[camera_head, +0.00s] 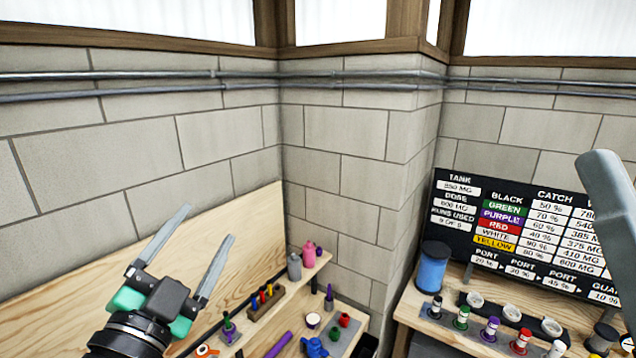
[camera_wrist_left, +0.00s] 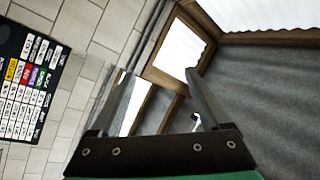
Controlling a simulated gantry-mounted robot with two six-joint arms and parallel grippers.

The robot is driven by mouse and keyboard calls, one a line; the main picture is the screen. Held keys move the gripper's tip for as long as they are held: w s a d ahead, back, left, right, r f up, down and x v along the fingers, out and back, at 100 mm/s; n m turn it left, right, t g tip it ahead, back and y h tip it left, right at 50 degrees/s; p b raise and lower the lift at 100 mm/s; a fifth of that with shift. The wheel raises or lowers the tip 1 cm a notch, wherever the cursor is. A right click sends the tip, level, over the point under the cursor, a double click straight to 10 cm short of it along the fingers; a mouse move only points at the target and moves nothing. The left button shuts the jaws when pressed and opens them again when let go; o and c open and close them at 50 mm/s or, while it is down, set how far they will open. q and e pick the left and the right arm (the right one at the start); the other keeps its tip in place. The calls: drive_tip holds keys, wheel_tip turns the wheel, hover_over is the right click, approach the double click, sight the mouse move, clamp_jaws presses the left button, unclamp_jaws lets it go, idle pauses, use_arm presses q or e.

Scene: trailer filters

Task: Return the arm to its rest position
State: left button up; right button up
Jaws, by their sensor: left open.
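My left gripper (camera_head: 190,252) is raised at the lower left of the head view, its two grey fingers spread wide with nothing between them. It points up, in front of the block wall and the wooden back panel. In the left wrist view the same gripper (camera_wrist_left: 158,105) shows both fingers apart and empty, with windows and a grey ceiling beyond. A grey arm link of mine stands at the right edge of the head view. My right gripper is not in view.
A wooden shelf with bottles (camera_head: 309,254) and small tools is below right of the gripper. At right, a bench holds a blue spool (camera_head: 432,268), several coloured filters (camera_head: 491,328) and a black chart board (camera_head: 520,230). The air around the gripper is clear.

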use_arm(q)
drive_tip(key=s+a+r+n+t+y, duration=0.15)
drive_tip(key=s+r+n+t, duration=0.65)
drive_tip(key=s+r, duration=0.8)
wheel_tip(320, 180, down, 42)
drive_tip(key=s+n+g+b, duration=0.1)
drive_tip(key=n+b, duration=0.1)
drive_tip(key=b, duration=3.8)
drive_tip(key=shift+s+f+n+g, duration=0.2)
drive_tip(key=shift+s+n+g, duration=0.1)
